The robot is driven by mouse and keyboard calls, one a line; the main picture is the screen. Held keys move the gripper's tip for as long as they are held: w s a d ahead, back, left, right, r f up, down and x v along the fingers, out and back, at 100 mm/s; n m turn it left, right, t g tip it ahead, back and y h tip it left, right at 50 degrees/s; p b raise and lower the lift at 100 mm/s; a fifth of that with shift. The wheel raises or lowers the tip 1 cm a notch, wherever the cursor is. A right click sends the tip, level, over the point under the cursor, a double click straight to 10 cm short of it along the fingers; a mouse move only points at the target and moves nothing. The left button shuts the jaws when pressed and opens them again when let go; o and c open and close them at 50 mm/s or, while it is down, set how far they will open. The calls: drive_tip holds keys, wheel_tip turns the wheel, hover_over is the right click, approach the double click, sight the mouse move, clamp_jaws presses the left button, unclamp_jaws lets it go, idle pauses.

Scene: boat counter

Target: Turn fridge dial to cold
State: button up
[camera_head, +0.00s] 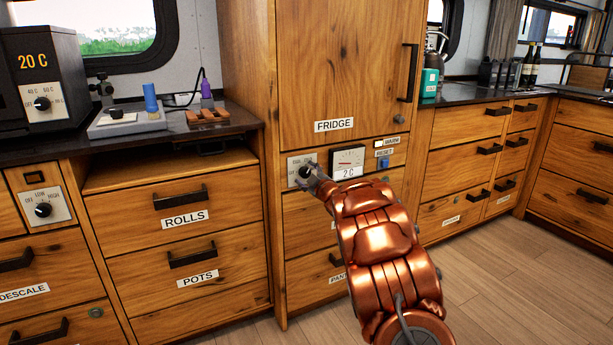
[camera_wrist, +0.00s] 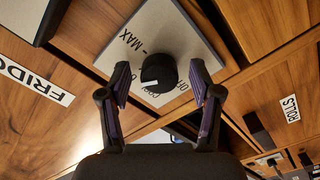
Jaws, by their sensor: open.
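The fridge dial is a black knob (camera_wrist: 158,72) on a light square plate (camera_wrist: 188,38) in the wrist view. Its white mark faces the lower left of that view. I can read MAX on the plate; other lettering is partly covered. My gripper (camera_wrist: 160,80) is open, with one finger on each side of the knob and a gap on both sides. In the head view my gripper (camera_head: 312,174) reaches the dial plate (camera_head: 293,171) below the FRIDGE door (camera_head: 340,70) and hides part of the knob.
A gauge (camera_head: 347,160) reading 2 C sits just right of the dial, with a blue RESET button (camera_head: 384,163) beyond it. Another dial (camera_head: 43,210), marked LOW and HIGH, is on the left cabinet. The wooden floor (camera_head: 500,270) at right is clear.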

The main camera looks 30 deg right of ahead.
drive_tip(key=shift+s+r, duration=0.1)
drive_tip(key=shift+s, duration=0.6)
drive_tip(key=s+a, duration=0.1)
drive_tip(key=s, duration=0.9)
drive_tip(key=shift+s, duration=0.15)
drive_tip(key=s+a+r+m+g+h+p, duration=0.4)
drive_tip(key=s+r+m+g+h+p, duration=0.25)
drive_tip(key=r+p, duration=0.55)
drive_tip(key=s+a+r+g+y+p, duration=0.2)
drive_tip(key=s+a+r+g+p, duration=0.2)
drive_tip(key=s+a, duration=0.5)
drive_tip(key=s+a+r+m+g+y+p, duration=0.1)
drive_tip(key=s+a+r+g+y+p, duration=0.2)
drive_tip(key=s+a+p, duration=0.6)
drive_tip(key=s+a+r+m+g+y+p, duration=0.1)
drive_tip(key=s+a+r+g+y+p, duration=0.2)
drive_tip(key=s, duration=2.1)
drive_tip(key=a+r+g+p, duration=0.1)
drive_tip(key=a+g+p, duration=0.2)
drive_tip(key=a, duration=0.5)
drive_tip(key=shift+r+p, duration=0.4)
drive_tip(key=shift+p, duration=0.25)
